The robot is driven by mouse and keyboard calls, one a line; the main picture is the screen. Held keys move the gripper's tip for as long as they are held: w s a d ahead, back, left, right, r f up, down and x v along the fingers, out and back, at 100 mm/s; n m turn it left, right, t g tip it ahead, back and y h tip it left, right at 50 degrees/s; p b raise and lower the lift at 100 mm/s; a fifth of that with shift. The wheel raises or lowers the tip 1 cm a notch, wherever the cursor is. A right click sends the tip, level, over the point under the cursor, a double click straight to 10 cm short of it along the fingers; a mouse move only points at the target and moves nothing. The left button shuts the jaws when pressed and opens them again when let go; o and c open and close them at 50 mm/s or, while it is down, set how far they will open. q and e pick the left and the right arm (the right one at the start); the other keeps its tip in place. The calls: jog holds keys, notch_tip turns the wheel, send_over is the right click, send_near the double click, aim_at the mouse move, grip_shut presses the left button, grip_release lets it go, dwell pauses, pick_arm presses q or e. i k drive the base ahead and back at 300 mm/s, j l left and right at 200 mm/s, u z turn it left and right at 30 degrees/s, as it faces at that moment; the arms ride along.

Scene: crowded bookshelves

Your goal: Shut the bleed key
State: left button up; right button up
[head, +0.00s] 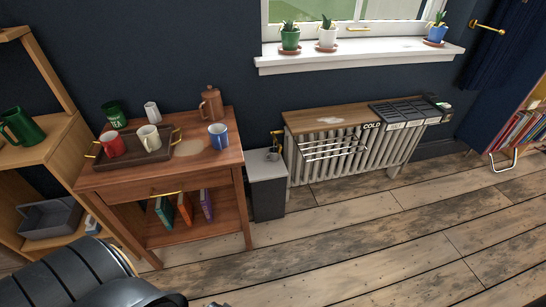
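A ribbed radiator (345,165) stands below the window with a wooden shelf (345,121) on top. A small brass and dark fitting (277,136) sits at its upper left end; it may be the bleed key, but it is too small to tell its position. A thermostat-like knob (443,105), white and dark with a bit of green, is at the right end. Dark links of my arm show at the lower left, but no fingertips of either gripper are visible.
A white-topped grey box (267,170) stands close to the radiator's left end. Left of it is a wooden side table (215,165) with mugs and a tray (160,155). A wire rack (335,148) hangs on the radiator's front. The plank floor (380,240) ahead is clear.

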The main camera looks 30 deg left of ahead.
aim_at(279, 148)
jog(key=i+u, duration=0.1)
jog(key=u, duration=0.35)
jog(key=i+j+u, duration=0.1)
jog(key=u, duration=0.4)
jog(key=i+u, duration=0.1)
jog(key=u, duration=0.35)
jog(key=i+u, duration=0.1)
jog(key=u, duration=0.4)
